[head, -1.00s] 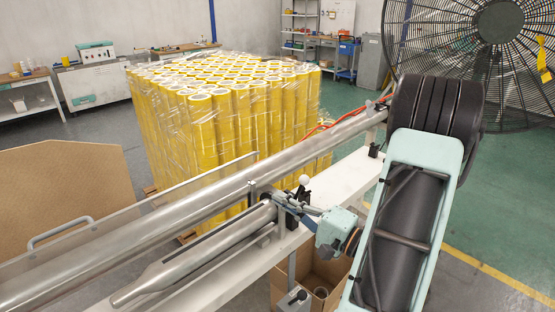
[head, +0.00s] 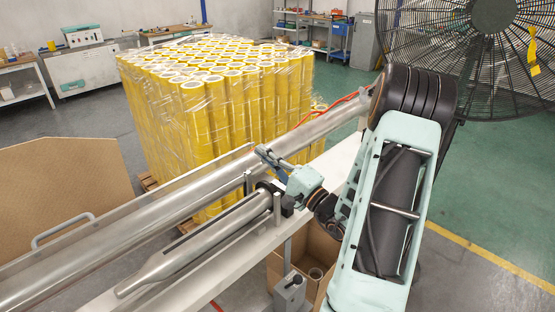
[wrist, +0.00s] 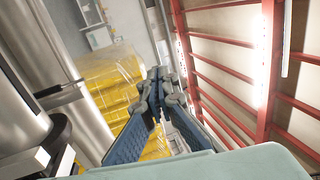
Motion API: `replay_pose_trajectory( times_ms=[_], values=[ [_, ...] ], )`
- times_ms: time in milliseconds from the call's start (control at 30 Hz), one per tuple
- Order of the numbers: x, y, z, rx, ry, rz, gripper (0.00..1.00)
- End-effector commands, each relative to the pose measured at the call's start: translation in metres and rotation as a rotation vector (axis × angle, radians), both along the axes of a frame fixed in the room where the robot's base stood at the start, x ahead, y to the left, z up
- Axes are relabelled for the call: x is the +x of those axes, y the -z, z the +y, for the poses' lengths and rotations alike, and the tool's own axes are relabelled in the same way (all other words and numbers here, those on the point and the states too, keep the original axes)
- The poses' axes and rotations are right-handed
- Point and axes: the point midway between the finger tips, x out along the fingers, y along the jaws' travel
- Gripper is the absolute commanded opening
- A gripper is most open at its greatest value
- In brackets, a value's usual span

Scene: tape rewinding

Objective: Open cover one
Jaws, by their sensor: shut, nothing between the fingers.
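My gripper (head: 262,152) is shut and empty, raised above the long steel roller near its right part in the head view. In the wrist view my blue-grey fingers (wrist: 158,78) lie together, with nothing between them. A clear panel (head: 110,208) runs along the back of the long steel roller (head: 130,235). A grey handle (head: 62,230) stands at its left part, far left of my gripper. I cannot tell for certain which part is cover one.
A pointed steel shaft (head: 200,245) lies in front of the long roller, beside a white beam (head: 335,160). Wrapped yellow rolls (head: 215,110) stand behind the machine. A cardboard box (head: 318,255) is below, and a large fan (head: 470,60) stands at the right.

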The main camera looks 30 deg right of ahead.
Motion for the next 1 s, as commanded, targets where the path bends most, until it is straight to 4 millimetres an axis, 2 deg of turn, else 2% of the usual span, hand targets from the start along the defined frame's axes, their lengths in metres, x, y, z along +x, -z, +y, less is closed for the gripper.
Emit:
replay_pose_trajectory(
  times_ms=[200,667,833,1000],
  values=[
    [0.014,-0.004,0.003,0.000,0.000,0.001,0.00],
    [0.019,-0.008,0.006,-0.010,-0.003,0.024,0.00],
    [0.032,-0.012,0.010,-0.034,-0.002,0.106,0.00],
    [0.047,-0.012,0.013,-0.032,-0.001,0.107,0.00]
  ],
)
